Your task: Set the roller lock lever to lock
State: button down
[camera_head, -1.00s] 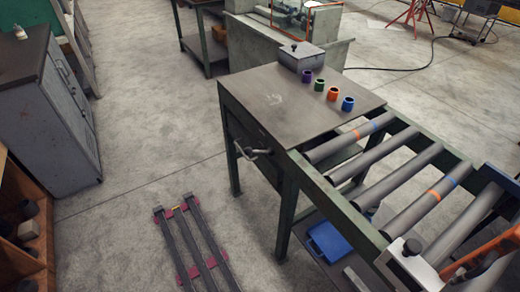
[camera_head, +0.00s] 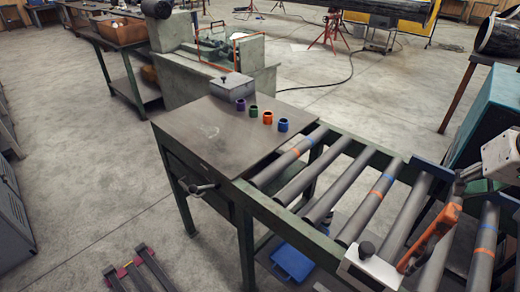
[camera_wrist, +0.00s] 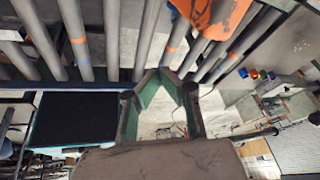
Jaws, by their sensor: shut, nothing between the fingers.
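A lever (camera_head: 203,188) with a dark grip sticks out from the front side of the roller table, below its flat metal top, in the head view. I cannot tell for certain that it is the roller lock lever, nor read its setting. My gripper (camera_wrist: 163,74) shows in the wrist view with its greenish fingers drawn together at the tips and nothing held. The rollers (camera_wrist: 148,38) show beyond the fingers in that view. My gripper is not clearly seen in the head view, and the lever is not clearly seen in the wrist view.
A blue bin (camera_head: 293,262) is underneath.

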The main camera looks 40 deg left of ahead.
aim_at(203, 187)
jog(key=w+a+f+n+g+y, duration=0.1)
jog(key=w+a+f+n+g, duration=0.15)
jog(key=a, duration=1.35)
jog(key=w+a+f+n+g, duration=0.1)
jog(key=w+a+n+g, duration=0.25)
jog(key=a, duration=1.15)
jog(key=s+a+f+n+g, duration=0.1)
jog(key=s+a+f, duration=0.3)
jog(key=a, duration=0.5)
jog(key=s+a+f+n+g+h+b, duration=0.1)
jog(key=s+a+f+n, duration=0.2)
jog(key=a, duration=0.6)
jog(key=s+a+f+n+g, duration=0.2)
jog(key=s+a+f, duration=0.4)
jog(key=a, duration=0.3)
jog(key=shift+s+f+n+h, duration=0.15)
jog(key=shift+s+n+h, duration=0.15)
jog(key=shift+n, duration=0.1)
jog(key=x, duration=1.4)
jog(key=shift+d, duration=0.1)
jog(key=shift+w+f+t, duration=0.1)
jog(key=shift+f+t, duration=0.05)
jog(key=shift+t, duration=0.15)
